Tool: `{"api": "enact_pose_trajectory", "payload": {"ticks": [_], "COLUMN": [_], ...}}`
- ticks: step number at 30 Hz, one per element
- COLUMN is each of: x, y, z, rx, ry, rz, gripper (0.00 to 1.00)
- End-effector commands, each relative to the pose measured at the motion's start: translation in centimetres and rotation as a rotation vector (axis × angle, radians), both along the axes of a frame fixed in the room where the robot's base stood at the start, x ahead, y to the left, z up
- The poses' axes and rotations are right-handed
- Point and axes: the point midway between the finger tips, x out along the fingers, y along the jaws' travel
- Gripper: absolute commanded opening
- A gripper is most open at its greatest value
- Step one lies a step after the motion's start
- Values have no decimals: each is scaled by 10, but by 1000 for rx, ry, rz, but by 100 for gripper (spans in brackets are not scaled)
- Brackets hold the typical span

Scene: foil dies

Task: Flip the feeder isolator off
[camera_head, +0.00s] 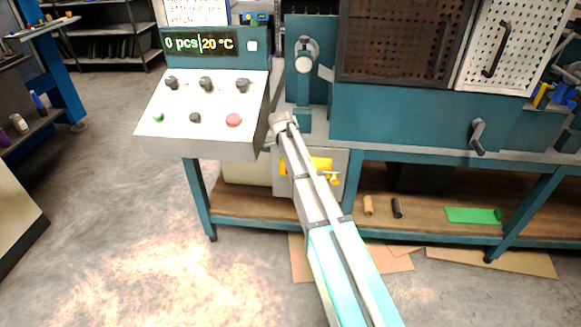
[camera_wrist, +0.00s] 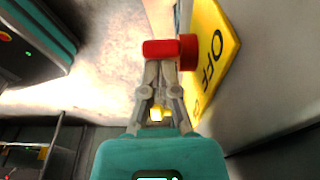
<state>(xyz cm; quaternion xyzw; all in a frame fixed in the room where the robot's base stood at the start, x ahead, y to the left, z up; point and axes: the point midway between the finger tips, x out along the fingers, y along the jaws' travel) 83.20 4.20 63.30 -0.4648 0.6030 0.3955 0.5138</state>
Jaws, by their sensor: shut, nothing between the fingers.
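The feeder isolator shows in the wrist view as a red rotary handle (camera_wrist: 168,48) on a yellow plate (camera_wrist: 214,52) lettered "OFF". Other lettering on the plate is hidden or unclear. My gripper (camera_wrist: 162,68) is shut and empty, its fingertips right at the lower side of the red handle; I cannot tell whether they touch it. In the head view the yellow plate (camera_head: 321,165) shows on a grey box (camera_head: 341,158) below the press bench, partly covered by my arm.
A sloped control panel (camera_head: 205,110) with knobs and buttons stands left of my arm, under a display (camera_head: 200,43) reading "0 pcs|20 °C". The teal machine (camera_head: 400,115) is above and right. A lower wooden shelf (camera_head: 430,212) holds small items. Floor at left is open.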

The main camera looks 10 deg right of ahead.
Motion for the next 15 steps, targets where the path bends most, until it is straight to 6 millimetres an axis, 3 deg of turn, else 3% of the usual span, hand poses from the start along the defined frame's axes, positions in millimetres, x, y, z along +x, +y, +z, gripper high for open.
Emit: {"api": "enact_pose_trajectory", "payload": {"ticks": [15], "x": [5], "y": [7], "z": [-7], "rx": [0], "ry": [0], "rz": [-10], "gripper": [0]}}
